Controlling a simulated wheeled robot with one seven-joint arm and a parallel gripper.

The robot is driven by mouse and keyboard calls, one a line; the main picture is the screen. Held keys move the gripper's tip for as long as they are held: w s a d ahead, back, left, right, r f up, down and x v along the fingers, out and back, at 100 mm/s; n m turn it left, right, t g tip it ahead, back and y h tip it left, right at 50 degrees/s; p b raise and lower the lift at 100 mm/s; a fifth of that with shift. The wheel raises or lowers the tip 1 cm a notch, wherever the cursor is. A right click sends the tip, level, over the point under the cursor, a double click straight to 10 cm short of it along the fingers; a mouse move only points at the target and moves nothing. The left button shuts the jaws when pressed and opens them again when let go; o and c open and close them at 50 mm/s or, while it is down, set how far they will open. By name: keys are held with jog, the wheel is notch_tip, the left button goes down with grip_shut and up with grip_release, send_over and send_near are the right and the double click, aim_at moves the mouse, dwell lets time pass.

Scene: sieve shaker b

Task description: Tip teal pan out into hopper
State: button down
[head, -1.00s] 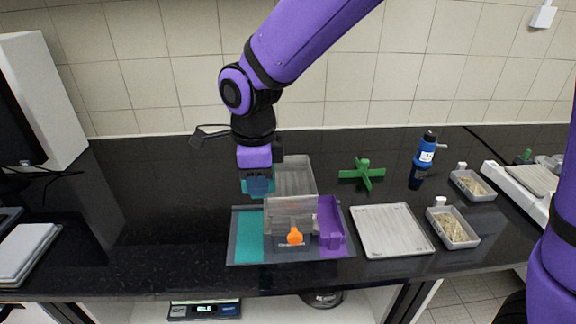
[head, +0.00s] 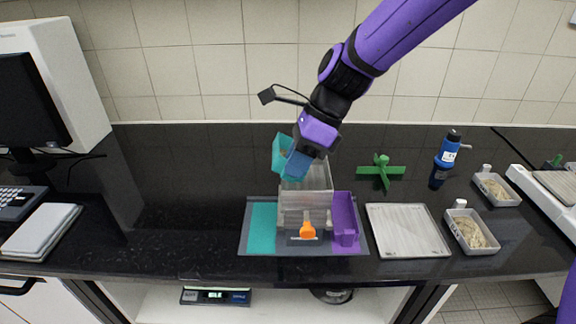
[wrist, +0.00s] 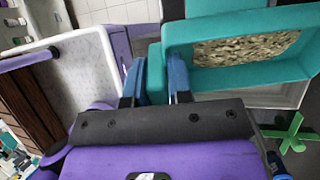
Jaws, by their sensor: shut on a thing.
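The teal pan (head: 281,154) is in the air above the hopper's left side, steeply tilted in the head view. My gripper (head: 301,163) is shut on it, its blue fingers gripping a teal part of the pan that also shows in the wrist view (wrist: 155,75). In the wrist view the pan (wrist: 182,38) holds a layer of pale grainy material; I see none falling. The hopper (head: 320,178) is the grey, see-through box at the back of the sieve shaker, partly hidden by the pan and gripper. An orange knob (head: 308,231) is on the shaker's front.
The shaker stands on a mat between a teal area (head: 262,228) and a purple tray (head: 344,222). A green cross-shaped piece (head: 381,172), a blue bottle (head: 446,157), a pale flat tray (head: 407,230) and filled tubs (head: 471,232) are to the right.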

jog(key=y, duration=0.1)
jog(key=d+r+g+y, duration=0.1)
jog(key=y, duration=0.1)
jog(key=shift+w+d, duration=0.2)
jog(key=shift+w, duration=0.15)
jog(key=w+d+r+g+y, duration=0.1)
jog(key=d+g+y, duration=0.4)
jog(key=y, duration=0.6)
jog(key=shift+w+d+r, duration=0.15)
jog(key=shift+w+d, duration=0.55)
jog(key=shift+w, duration=0.1)
notch_tip(320, 180, up, 5)
jog(key=t+h, duration=0.2)
jog(key=h, duration=0.4)
jog(key=t+h, duration=0.3)
jog(key=h, duration=0.4)
jog(key=t+h, duration=0.3)
jog(key=h, duration=0.3)
